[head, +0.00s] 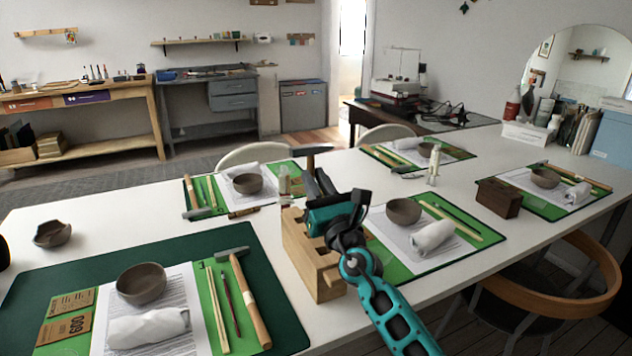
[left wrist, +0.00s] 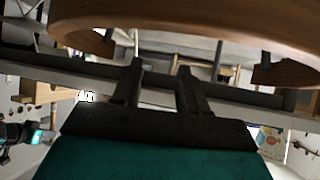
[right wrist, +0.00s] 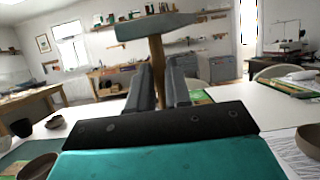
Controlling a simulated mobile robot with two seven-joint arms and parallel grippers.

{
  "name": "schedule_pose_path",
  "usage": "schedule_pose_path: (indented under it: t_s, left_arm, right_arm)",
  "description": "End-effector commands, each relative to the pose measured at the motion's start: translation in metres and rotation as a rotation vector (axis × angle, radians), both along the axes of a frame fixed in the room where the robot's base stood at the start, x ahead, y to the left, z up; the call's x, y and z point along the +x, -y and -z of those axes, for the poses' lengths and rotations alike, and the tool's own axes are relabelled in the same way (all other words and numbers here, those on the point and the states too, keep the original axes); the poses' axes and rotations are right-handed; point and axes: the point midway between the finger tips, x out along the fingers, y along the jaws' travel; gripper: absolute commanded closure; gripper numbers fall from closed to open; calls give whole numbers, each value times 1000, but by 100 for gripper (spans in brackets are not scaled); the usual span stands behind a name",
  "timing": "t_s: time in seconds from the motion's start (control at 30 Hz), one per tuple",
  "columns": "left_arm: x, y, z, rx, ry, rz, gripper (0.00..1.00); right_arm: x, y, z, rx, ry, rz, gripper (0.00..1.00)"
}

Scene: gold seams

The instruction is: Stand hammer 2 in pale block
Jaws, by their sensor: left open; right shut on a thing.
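My right gripper (head: 318,190) is shut on a hammer, taken as hammer 2 (head: 316,150), with its grey head up and wooden handle down. In the right wrist view the hammer (right wrist: 157,62) stands about upright between the fingers (right wrist: 160,92). The pale block (head: 326,284), a light wooden block with openings, stands on the white table right below and behind the gripper. The gripper hides the lower handle, so I cannot tell whether it is in the block. My left gripper (left wrist: 157,82) is open and empty in the left wrist view, outside the head view.
Another hammer (head: 250,300) lies on the near-left green mat (head: 262,240) beside a brown bowl (head: 141,284). A bowl (head: 403,211) and white roll (head: 432,237) lie right of the block. A dark block (head: 499,198) stands farther right.

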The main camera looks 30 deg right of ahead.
Motion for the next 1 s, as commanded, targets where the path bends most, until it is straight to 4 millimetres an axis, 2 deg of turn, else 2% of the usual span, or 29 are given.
schedule_pose_path:
  t_s: [0.57,0.6,0.9,1.0]
  left_arm:
    - [2,2,-3,-4,6,3,57]
    - [2,2,-3,-4,6,3,57]
    - [0,2,0,-4,0,4,57]
    - [-2,2,2,-3,-5,3,57]
  right_arm:
    - [0,0,3,-1,2,0,100]
    - [0,0,3,-1,2,0,81]
    - [0,0,3,-1,1,0,52]
    - [0,0,3,0,1,0,52]
